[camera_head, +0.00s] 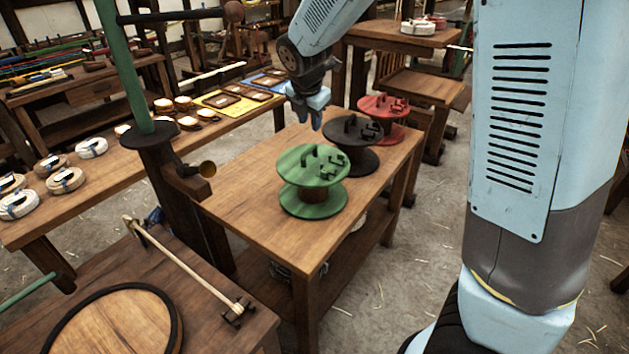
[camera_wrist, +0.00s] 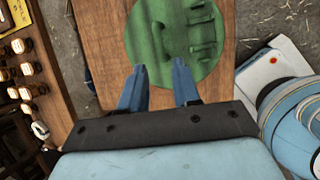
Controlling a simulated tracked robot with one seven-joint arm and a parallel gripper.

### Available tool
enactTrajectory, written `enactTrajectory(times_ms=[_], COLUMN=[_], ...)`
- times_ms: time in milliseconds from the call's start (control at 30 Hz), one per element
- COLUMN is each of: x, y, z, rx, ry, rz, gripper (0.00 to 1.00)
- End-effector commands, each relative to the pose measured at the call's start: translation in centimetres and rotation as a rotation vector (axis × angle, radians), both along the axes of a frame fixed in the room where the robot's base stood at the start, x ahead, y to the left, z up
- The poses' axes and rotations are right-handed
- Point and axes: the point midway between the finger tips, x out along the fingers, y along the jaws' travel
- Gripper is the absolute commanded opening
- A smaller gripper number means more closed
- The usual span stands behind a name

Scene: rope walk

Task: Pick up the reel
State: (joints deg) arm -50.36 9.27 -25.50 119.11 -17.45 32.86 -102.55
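Three reels stand in a row on the wooden table (camera_head: 250,215): a green reel (camera_head: 305,165) nearest, a black reel (camera_head: 352,130) behind it and a red reel (camera_head: 384,105) farthest. Each has a flat round top flange with small dark or same-coloured fittings. My gripper (camera_head: 309,121) hangs above the table, over the far side of the green reel and near the black one. In the wrist view my gripper (camera_wrist: 158,64) has its two blue fingers apart with nothing between them. The green reel (camera_wrist: 176,40) lies ahead of the fingertips, its handle-like fittings showing.
A long bench (camera_head: 125,172) at left holds several rope coils and small trays. A dark post with a green pole (camera_head: 122,70) stands left of the reel table. A front bench carries a round wooden disc (camera_head: 115,325) and a stick. The reel table's front left corner is bare.

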Motion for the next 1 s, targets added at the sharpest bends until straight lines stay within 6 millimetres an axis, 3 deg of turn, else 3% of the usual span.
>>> enactTrajectory(times_ms=[167, 600, 1000], x=[0.7, 3.3, 4.2], y=[0.7, 0.2, -0.1], z=[-1.2, -7.0, -9.3], rx=[-0.029, -0.028, -0.027], ry=[-0.001, 0.001, -0.001], rz=[0.048, 0.045, 0.043], gripper=[0.32, 0.32, 0.32])
